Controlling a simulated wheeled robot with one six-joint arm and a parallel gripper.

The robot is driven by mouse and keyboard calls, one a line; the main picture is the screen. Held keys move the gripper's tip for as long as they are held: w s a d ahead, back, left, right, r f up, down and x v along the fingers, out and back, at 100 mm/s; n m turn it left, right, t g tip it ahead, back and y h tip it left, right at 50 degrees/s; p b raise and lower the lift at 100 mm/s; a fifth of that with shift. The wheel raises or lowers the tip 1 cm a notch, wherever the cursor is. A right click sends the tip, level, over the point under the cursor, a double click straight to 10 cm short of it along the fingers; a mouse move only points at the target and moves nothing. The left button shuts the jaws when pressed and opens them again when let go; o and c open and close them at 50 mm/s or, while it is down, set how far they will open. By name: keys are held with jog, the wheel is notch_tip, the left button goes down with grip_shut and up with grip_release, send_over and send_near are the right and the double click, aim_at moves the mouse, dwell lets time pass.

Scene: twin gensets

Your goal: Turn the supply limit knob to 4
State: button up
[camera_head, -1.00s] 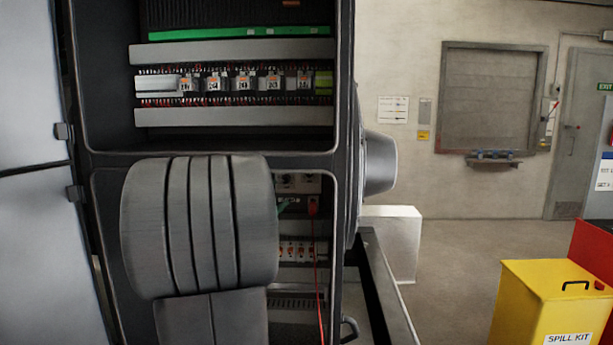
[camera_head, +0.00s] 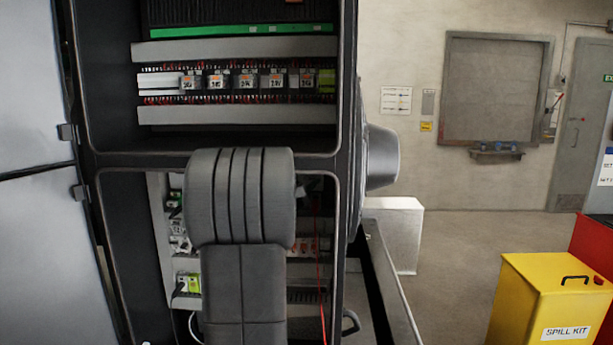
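The supply limit knob cannot be made out in this view. An open control cabinet (camera_head: 346,120) stands at the left, with rows of terminals and modules in its upper bay. My grey arm covers much of the lower bay. My gripper does not show; it is hidden behind the arm or out of frame, so its contact with anything cannot be told. Small devices (camera_head: 187,284) show at the left of the lower bay, and a red cable (camera_head: 319,260) hangs at its right.
An open cabinet door (camera_head: 30,200) fills the left edge. A rail (camera_head: 390,285) and a white box (camera_head: 398,232) stand right of the cabinet. A yellow spill kit bin (camera_head: 535,290) and a red bin (camera_head: 592,245) are at the right. The floor between is clear.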

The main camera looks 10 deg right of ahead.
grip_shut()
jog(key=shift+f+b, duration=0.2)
jog(key=shift+b, duration=0.4)
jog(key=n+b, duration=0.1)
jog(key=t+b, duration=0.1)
jog(key=b, duration=0.1)
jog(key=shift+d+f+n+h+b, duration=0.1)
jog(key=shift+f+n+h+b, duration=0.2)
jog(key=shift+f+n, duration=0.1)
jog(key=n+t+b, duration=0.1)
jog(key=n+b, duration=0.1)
jog(key=b, duration=0.2)
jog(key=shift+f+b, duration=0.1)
jog(key=shift+b, duration=0.2)
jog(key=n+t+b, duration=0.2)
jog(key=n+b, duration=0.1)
jog(key=b, duration=0.1)
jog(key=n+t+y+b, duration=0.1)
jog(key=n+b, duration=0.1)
jog(key=b, duration=0.1)
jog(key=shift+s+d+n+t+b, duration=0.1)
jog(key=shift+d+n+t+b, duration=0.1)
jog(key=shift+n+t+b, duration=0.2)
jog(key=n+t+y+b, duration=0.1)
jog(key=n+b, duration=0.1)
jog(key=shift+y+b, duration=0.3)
jog(key=shift+b, duration=0.05)
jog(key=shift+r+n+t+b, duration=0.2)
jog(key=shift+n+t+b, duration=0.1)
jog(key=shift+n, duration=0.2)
